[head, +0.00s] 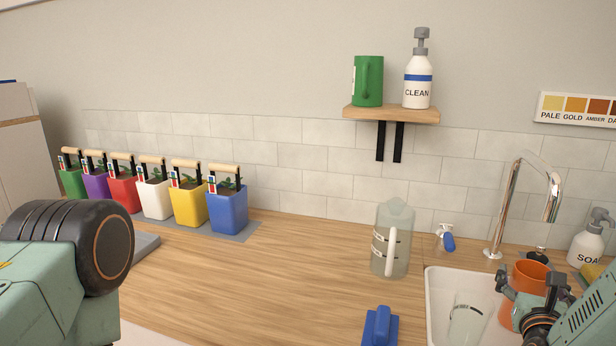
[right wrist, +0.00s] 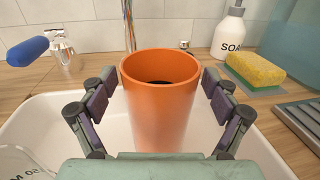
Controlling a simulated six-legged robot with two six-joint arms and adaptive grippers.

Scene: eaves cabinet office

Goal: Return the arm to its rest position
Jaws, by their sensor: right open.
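My right gripper (head: 528,292) is over the sink at the lower right of the head view. In the right wrist view its two fingers (right wrist: 160,98) are open, one on each side of an orange cup (right wrist: 160,105), with a small gap showing on both sides. The orange cup (head: 530,276) stands upright in the white sink (head: 436,290), partly hidden by my gripper and wrist in the head view. My left gripper is outside the frames; only part of my left arm shows at the left edge.
A clear glass (head: 466,322) is in the sink. The chrome tap (head: 510,200), soap bottle (head: 588,240) and yellow sponge (right wrist: 255,73) stand close behind. A pitcher (head: 391,245) and a blue-handled object (head: 380,326) are left of the sink. The middle counter is clear.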

